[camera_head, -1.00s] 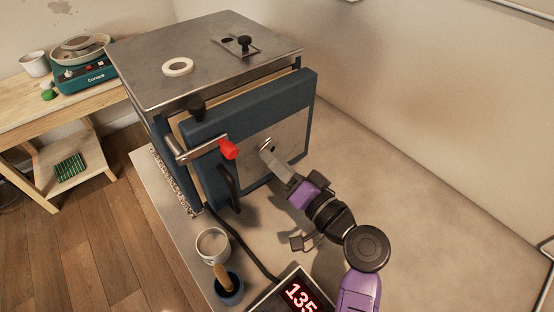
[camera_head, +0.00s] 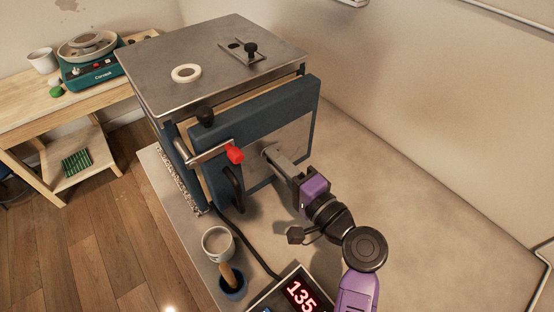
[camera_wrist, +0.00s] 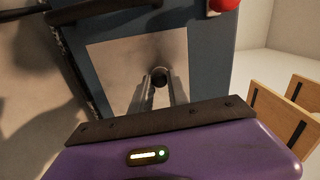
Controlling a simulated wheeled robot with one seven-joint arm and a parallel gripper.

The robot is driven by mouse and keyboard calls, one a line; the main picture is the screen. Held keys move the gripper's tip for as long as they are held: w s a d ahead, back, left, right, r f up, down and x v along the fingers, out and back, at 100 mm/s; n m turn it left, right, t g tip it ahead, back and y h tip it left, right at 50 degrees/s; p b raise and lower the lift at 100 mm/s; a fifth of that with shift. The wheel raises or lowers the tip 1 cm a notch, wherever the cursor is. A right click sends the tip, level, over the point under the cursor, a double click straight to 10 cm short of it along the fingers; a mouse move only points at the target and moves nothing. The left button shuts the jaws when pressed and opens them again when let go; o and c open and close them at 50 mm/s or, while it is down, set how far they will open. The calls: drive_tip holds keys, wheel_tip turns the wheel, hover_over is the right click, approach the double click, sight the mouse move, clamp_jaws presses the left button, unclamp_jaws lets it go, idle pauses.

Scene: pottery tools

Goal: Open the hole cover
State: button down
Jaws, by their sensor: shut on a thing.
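The blue kiln has a door (camera_head: 222,123) with a bare metal plate (camera_head: 293,139) on its front; the plate (camera_wrist: 115,65) also shows in the wrist view. A small dark round plug (camera_wrist: 159,76) sits at the plate's middle. My gripper (camera_head: 268,151) reaches the plate from the lower right. In the wrist view my gripper (camera_wrist: 158,84) has its two fingers on either side of the plug, shut on it. The fingers hide most of the plug in the head view. On the kiln top lies a slotted metal piece (camera_head: 234,46) with a black knob (camera_head: 250,49).
A red-tipped door handle (camera_head: 235,154) sticks out left of my gripper. A cup (camera_head: 217,243), a blue pot (camera_head: 231,286) and a controller display (camera_head: 300,293) stand in front. The table right of the kiln is clear.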

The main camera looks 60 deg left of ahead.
idle(0.3)
drive_tip(key=c, duration=1.3)
unclamp_jaws()
drive_tip(key=shift+d, duration=0.1)
drive_tip(key=d, duration=0.2)
drive_tip(key=d+b, duration=0.1)
drive_tip(key=d, duration=0.2)
drive_tip(key=w+d, duration=0.1)
drive_tip(key=d, duration=0.1)
drive_tip(key=shift+d+b, duration=0.3)
drive_tip(key=shift+b, duration=0.1)
